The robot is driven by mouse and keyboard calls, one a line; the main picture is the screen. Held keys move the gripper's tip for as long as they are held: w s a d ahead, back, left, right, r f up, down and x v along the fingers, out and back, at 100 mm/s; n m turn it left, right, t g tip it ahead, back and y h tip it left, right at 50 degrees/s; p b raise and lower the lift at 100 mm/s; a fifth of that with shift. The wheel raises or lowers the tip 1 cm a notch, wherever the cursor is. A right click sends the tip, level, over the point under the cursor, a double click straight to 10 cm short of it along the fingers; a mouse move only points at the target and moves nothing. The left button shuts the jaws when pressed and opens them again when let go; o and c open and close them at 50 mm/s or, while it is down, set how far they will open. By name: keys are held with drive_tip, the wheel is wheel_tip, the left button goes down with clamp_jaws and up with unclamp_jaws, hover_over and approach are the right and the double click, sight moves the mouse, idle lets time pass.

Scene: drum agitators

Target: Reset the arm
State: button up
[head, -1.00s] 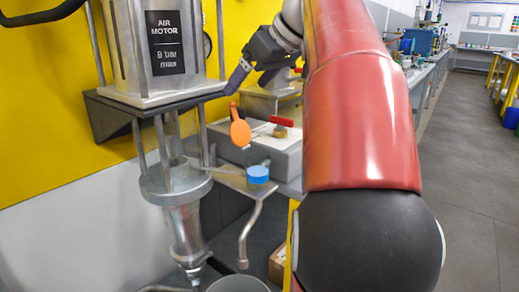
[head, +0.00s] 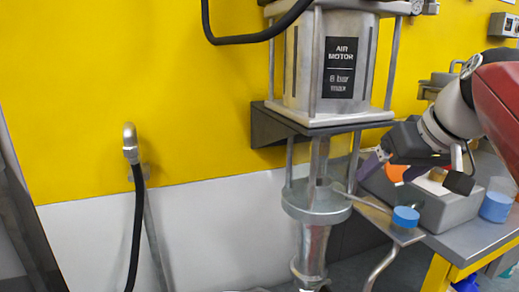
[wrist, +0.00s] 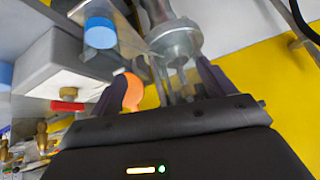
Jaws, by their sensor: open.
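My gripper (head: 374,164) is at the right in the head view, open and empty, its dark purple fingers pointing left toward the metal column under the air motor (head: 335,70). In the wrist view my gripper's fingers (wrist: 160,90) are spread apart, with the metal pump column (wrist: 178,42) beyond them. An orange paddle-shaped thing (wrist: 133,92) shows beside the left finger. In the head view the orange thing (head: 395,173) is partly hidden behind my gripper.
A blue cap (head: 405,216) sits on a small metal shelf beside the column. A grey box (head: 446,208) and a blue-filled container (head: 496,201) stand on the bench at the right. A black hose (head: 137,220) hangs at the left. The wall in front of it is clear.

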drive_tip(key=s+a+f, duration=0.2)
drive_tip(key=s+f, duration=0.2)
drive_tip(key=f, duration=0.3)
drive_tip(key=s+a+f+m+g+h, duration=0.1)
drive_tip(key=s+a+f, duration=0.2)
drive_tip(key=s+f, duration=0.2)
drive_tip(key=s+a+f+h, duration=0.1)
drive_tip(key=s+a+f, duration=0.2)
drive_tip(key=f, duration=0.8)
drive_tip(key=shift+s+f, duration=0.25)
drive_tip(key=shift+s, duration=0.55)
